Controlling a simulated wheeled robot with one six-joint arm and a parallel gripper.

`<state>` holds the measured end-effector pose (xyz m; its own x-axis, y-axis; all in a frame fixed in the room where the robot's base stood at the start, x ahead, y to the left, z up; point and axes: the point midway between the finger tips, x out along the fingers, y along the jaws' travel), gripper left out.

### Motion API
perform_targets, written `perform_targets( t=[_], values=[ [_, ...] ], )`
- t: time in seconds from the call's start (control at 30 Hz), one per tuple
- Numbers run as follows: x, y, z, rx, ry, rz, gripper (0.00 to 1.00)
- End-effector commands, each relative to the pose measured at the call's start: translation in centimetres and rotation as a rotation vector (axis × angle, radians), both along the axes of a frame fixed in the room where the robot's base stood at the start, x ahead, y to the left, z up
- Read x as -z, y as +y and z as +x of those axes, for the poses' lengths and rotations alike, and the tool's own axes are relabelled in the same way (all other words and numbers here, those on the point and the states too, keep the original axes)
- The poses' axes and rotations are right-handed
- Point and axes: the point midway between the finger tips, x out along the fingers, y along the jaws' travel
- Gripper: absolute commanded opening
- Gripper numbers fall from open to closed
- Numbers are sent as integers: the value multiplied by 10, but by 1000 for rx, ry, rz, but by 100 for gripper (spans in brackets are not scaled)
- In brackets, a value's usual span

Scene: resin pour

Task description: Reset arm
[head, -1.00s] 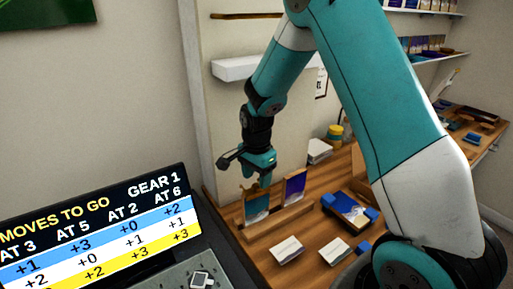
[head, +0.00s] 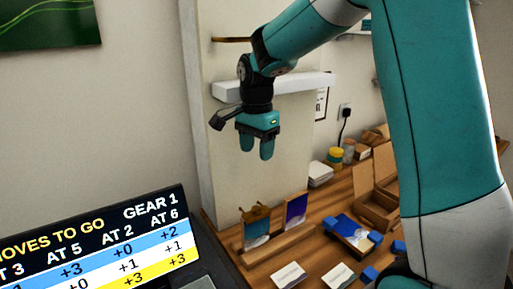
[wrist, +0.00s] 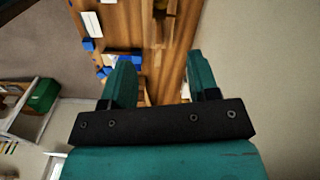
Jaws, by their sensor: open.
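My gripper (head: 257,146) hangs fingers down above the wooden workbench, well clear of it, in the head view. Its two teal fingers are apart with nothing between them. In the wrist view my gripper (wrist: 158,85) is also open and empty, with the bench (wrist: 128,22) far below. Under it in the head view, a wooden rack (head: 277,245) holds two upright cards, a teal-and-white one (head: 256,233) with a brown top and a purple one (head: 296,210).
A blue-cornered holder with a card (head: 352,232) lies right of the rack. White cards (head: 289,275) lie in front. An open cardboard box (head: 376,205), a yellow-lidded jar (head: 334,157) and a white wall shelf (head: 300,84) are nearby. A scoreboard (head: 95,250) stands front left.

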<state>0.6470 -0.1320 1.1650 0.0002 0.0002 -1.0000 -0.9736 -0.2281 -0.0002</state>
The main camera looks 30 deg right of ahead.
Motion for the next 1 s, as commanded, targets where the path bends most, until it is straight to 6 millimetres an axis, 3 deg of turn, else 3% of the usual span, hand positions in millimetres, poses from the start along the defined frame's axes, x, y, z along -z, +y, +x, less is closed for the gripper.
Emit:
perform_targets(
  t=[0.33,0.47,0.57,0.7,0.8,0.9,1.0],
  values=[
    [0,1,0,-6,-1,1,55],
    [-5,18,-13,-141,-15,18,55],
    [-13,51,-42,-425,-47,53,55],
    [-20,111,-114,-1014,-134,127,55],
    [-20,144,-168,-1400,-213,175,55],
    [-18,164,-211,-1689,-285,211,55],
    [-15,174,-237,-1861,-334,231,55]
  ],
)
